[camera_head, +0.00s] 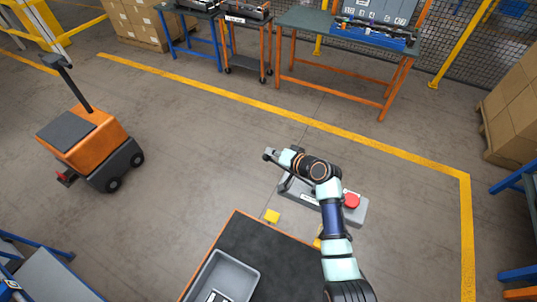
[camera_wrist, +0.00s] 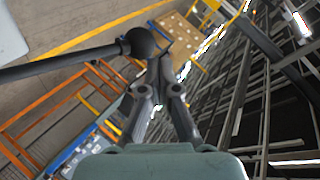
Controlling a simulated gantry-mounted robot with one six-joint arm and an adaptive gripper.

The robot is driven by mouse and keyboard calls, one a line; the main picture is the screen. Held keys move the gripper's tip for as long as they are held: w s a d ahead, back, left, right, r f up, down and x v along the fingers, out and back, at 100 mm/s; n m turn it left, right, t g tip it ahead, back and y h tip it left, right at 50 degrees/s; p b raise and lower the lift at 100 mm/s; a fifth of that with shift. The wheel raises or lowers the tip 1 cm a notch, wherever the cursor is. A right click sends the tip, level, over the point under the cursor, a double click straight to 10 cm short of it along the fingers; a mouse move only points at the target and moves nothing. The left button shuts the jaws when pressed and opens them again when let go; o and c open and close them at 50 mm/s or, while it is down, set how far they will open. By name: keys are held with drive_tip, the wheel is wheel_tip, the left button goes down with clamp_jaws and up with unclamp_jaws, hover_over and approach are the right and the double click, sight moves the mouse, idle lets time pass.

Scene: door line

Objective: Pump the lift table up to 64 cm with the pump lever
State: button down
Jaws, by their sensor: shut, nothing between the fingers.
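The lift table appears to be the dark platform with orange edges (camera_head: 265,258) at the bottom of the head view, partly cut off. My gripper (camera_head: 268,154) is beyond its far edge, above a grey floor unit (camera_head: 361,213). In the wrist view my gripper (camera_wrist: 161,65) is shut and empty. The pump lever, a dark rod with a round black knob (camera_wrist: 138,42), comes in from the left there. Its knob is beside the fingertips; I cannot tell whether they touch. My arm hides part of the grey unit in the head view, and I cannot pick out the lever there.
A grey bin (camera_head: 226,277) sits on the platform. A red button (camera_head: 351,200) is on the grey unit, right of my arm. An orange cart (camera_head: 92,148) stands left, workbenches (camera_head: 345,68) at the back, and boxes (camera_head: 515,112) right. The floor between is clear.

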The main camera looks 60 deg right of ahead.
sight(267, 159)
drive_tip(key=shift+w+f+b, duration=0.3)
drive_tip(key=shift+f+b, duration=0.5)
drive_tip(key=shift+f, duration=0.1)
drive_tip(key=shift+w+f+b, duration=0.35)
drive_tip(key=shift+f+b, duration=0.5)
drive_tip(key=shift+f, duration=0.05)
drive_tip(key=shift+w+f+b, duration=0.3)
drive_tip(key=shift+f+b, duration=0.5)
drive_tip(key=shift+f, duration=0.1)
idle(2.0)
idle(0.5)
drive_tip(key=shift+s+r+p, duration=0.4)
drive_tip(key=shift+r+p, duration=0.65)
drive_tip(key=shift+r, duration=0.05)
drive_tip(key=shift+s+r+p, duration=0.45)
drive_tip(key=shift+r+p, duration=0.65)
drive_tip(key=shift+r, duration=0.05)
drive_tip(key=shift+s+r+p, duration=0.4)
drive_tip(key=shift+r+p, duration=0.65)
drive_tip(key=shift+r, duration=0.05)
drive_tip(key=shift+r, duration=0.1)
drive_tip(key=r+p, duration=0.1)
drive_tip(key=s+r+p, duration=0.1)
drive_tip(key=r+p, duration=0.2)
drive_tip(key=shift+s+r, duration=0.3)
drive_tip(key=shift+s, duration=0.05)
